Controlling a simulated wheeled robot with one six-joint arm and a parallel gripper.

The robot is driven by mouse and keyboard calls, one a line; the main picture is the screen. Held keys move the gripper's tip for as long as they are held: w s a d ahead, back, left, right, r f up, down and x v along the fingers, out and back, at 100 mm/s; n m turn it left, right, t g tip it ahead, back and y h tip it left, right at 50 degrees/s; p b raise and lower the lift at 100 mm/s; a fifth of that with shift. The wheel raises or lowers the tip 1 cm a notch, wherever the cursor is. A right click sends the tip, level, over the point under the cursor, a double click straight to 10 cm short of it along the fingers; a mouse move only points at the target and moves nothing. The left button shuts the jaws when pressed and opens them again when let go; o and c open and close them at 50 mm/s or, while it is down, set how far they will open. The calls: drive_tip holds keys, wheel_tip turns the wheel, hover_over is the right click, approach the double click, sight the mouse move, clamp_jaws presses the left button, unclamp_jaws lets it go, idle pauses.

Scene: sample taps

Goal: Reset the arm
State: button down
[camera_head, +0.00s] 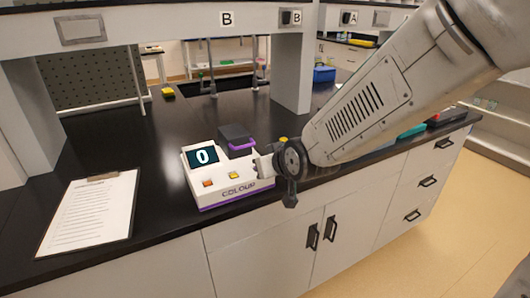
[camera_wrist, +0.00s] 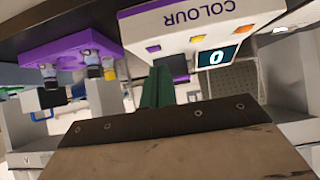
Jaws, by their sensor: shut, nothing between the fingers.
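My arm (camera_head: 375,100) reaches in from the upper right of the head view. My gripper (camera_head: 264,165) is at its end, shut and empty, close to the right side of the white colour meter (camera_head: 233,193). I cannot tell whether it touches the meter. In the wrist view, the meter (camera_wrist: 190,22) appears upside down at the top. A broad brown and dark surface fills the bottom there.
A clipboard (camera_head: 88,212) lies left of the meter on the black bench (camera_head: 150,185). A post (camera_head: 292,75) and sink taps (camera_head: 212,80) stand behind. Teal and red items (camera_head: 445,117) lie right of my arm. A purple piece (camera_wrist: 70,45) with metal fittings shows in the wrist view.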

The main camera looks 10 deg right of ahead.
drive_tip(key=s+d+f+g+h, duration=0.1)
drive_tip(key=s+f+g, duration=0.2)
drive_tip(key=s+f, duration=0.15)
drive_tip(key=s+d+r+m+g, duration=0.1)
drive_tip(key=s+d+r, duration=0.3)
drive_tip(key=s, duration=0.4)
drive_tip(key=s+d+r+m+g+h, duration=0.1)
drive_tip(key=s+d+r+g, duration=0.2)
drive_tip(key=s+d, duration=0.3)
drive_tip(key=s+d+r+m+g+h, duration=0.1)
drive_tip(key=s+d+r, duration=0.4)
drive_tip(key=s, duration=0.6)
drive_tip(key=shift+s+d+m+g, duration=0.15)
drive_tip(key=shift+d+m+g, duration=0.15)
drive_tip(key=shift+d+g, duration=0.1)
